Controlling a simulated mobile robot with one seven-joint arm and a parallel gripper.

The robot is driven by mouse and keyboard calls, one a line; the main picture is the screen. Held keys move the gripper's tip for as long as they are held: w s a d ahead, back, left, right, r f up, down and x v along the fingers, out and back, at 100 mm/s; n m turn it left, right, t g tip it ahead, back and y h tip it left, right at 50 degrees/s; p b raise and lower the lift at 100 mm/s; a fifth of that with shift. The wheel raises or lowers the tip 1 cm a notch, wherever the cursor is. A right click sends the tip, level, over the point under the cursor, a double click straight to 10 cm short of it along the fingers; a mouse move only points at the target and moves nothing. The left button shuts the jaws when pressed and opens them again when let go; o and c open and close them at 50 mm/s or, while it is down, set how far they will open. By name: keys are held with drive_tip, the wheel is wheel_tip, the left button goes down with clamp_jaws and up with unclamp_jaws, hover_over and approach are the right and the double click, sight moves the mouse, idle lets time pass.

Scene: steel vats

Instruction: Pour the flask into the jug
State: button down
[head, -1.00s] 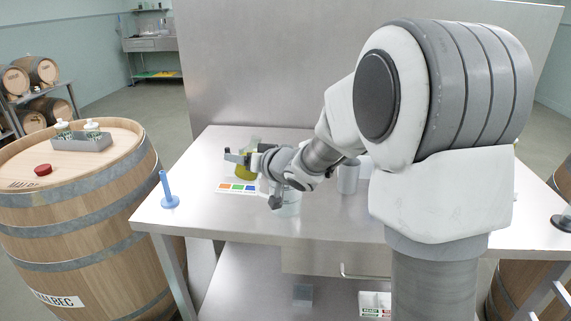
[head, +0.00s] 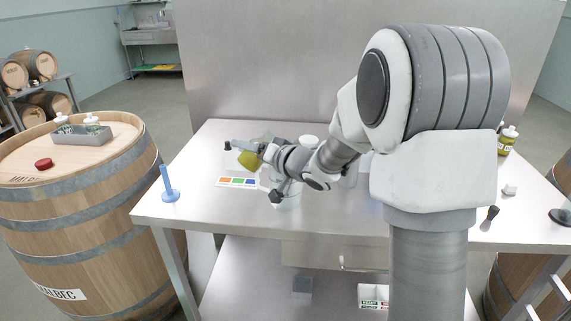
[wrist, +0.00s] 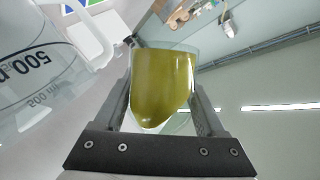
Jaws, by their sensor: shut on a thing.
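The flask (wrist: 163,92) is clear with yellow-green liquid in it. My gripper (head: 247,150) is shut on it and holds it above the table, tilted. The flask also shows in the head view (head: 248,160), partly covered by my gripper. The jug (wrist: 38,75) is a clear vessel with a 500 mark, close on the left in the wrist view. In the head view the jug (head: 290,202) stands on the table, mostly hidden behind my gripper and wrist. I see no liquid running from the flask.
A colour card (head: 237,183) lies on the steel table (head: 235,215) near the jug. A blue stand (head: 169,187) is near the left edge. Other vessels stand behind my arm. A barrel (head: 80,200) stands left of the table. The front left of the tabletop is clear.

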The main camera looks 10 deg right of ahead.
drive_tip(key=shift+a+r+m+t+y, duration=0.25)
drive_tip(key=shift+r+m+t+y, duration=0.15)
drive_tip(key=shift+r+m, duration=0.45)
idle(0.7)
drive_tip(key=shift+s+a+f+m+y+b, duration=0.15)
drive_tip(key=shift+f+m+y+b, duration=0.25)
drive_tip(key=shift+m+b, duration=0.6)
drive_tip(key=shift+r+m+t+b, duration=0.35)
drive_tip(key=shift+r+m+t, duration=0.05)
drive_tip(key=shift+r+m, duration=0.15)
idle(0.7)
drive_tip(key=shift+w+d+f+m+t+y+p, duration=0.25)
drive_tip(key=shift+d+m, duration=0.3)
drive_tip(key=shift+m, duration=0.35)
idle(0.6)
drive_tip(key=shift+d+r+m+t+p, duration=0.1)
drive_tip(key=shift+r+m+t+p, duration=0.3)
drive_tip(key=shift+m+p, duration=0.25)
drive_tip(key=shift+d+r+m+t+p, duration=0.1)
drive_tip(key=shift+r+m+t+p, duration=0.3)
drive_tip(key=shift+m, duration=0.45)
idle(1.2)
